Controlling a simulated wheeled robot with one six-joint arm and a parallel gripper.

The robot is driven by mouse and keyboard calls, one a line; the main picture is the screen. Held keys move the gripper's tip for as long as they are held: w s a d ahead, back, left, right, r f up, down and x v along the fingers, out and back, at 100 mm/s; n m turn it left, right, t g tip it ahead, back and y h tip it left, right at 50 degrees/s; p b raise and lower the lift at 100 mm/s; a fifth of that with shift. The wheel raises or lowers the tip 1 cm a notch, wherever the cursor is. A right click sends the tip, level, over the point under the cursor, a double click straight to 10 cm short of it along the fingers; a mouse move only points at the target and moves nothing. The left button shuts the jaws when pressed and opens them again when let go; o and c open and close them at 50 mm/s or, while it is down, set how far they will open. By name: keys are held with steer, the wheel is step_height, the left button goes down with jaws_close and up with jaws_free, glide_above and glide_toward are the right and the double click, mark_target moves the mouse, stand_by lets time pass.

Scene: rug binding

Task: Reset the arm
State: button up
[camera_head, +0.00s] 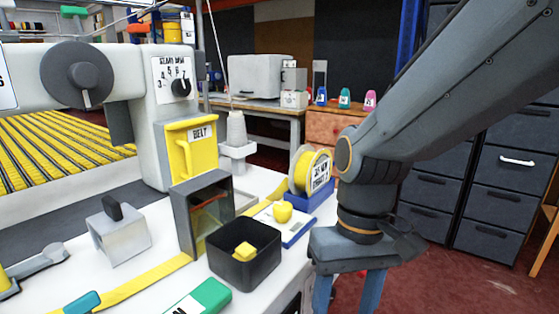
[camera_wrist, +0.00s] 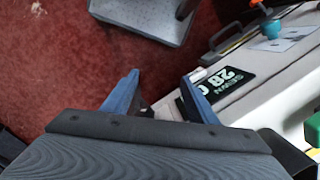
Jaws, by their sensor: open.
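My gripper (camera_wrist: 160,98) shows in the wrist view with its two blue fingers spread apart and nothing between them. It points down over the red floor beside the edge of the white worktable. In the head view my arm comes in from the upper right, and the gripper (camera_head: 345,292) hangs at the right of the table, its fingertips cut off by the lower edge.
The white table (camera_head: 130,268) holds a black bin (camera_head: 268,262) with a yellow block, a yellow tape spool (camera_head: 312,170), a grey box frame (camera_head: 186,222) and a sewing machine (camera_head: 150,110). Dark drawers (camera_head: 495,180) stand behind right. Red floor (camera_head: 440,285) is open at right.

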steer(key=d+r+m+p, duration=0.1)
steer(key=d+r+p, duration=0.3)
steer(key=p, duration=0.6)
steer(key=d+r+m+t+p, duration=0.1)
steer(key=d+r+p, duration=0.4)
steer(key=r+p, duration=0.4)
steer(key=shift+r+h+p, duration=0.2)
steer(key=shift+h+p, duration=0.2)
steer(key=shift+p, duration=0.45)
steer(key=shift+s, duration=0.1)
